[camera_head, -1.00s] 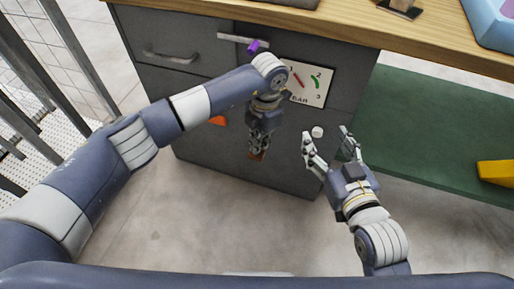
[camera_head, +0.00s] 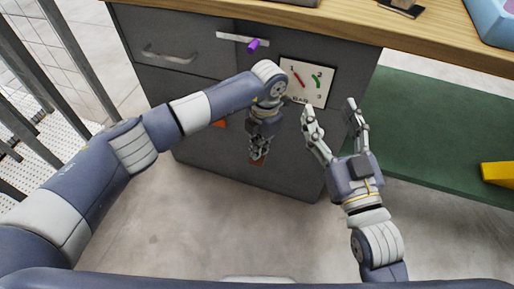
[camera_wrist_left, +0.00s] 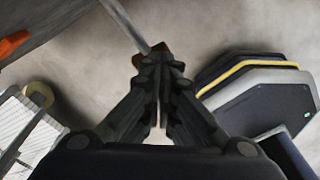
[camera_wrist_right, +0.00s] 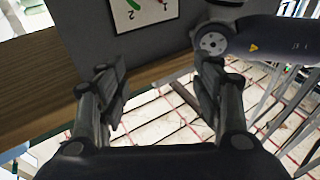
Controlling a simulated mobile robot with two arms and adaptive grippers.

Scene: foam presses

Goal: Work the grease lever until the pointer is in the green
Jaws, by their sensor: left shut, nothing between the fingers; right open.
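The gauge (camera_head: 306,82) is a white plate on the dark cabinet front. Its red pointer (camera_head: 298,78) lies near the 1, apart from the green arc (camera_head: 316,83) near the 2. My left gripper (camera_head: 258,153) is low before the cabinet, fingers down and shut with nothing between them. In the left wrist view, a grey bar (camera_wrist_left: 126,24) with a brown end (camera_wrist_left: 155,52), seemingly the grease lever, reaches its fingertips (camera_wrist_left: 158,62); I cannot tell whether they touch. My right gripper (camera_head: 331,112) is open and empty below the gauge.
A purple-ended part (camera_head: 253,46) sticks out near the drawer handle (camera_head: 243,37). An orange piece (camera_head: 220,123) is on the cabinet front, partly behind my left arm. A wooden worktop (camera_head: 370,33) runs above. A yellow block (camera_head: 497,173) lies on the green shelf (camera_head: 430,130) at right.

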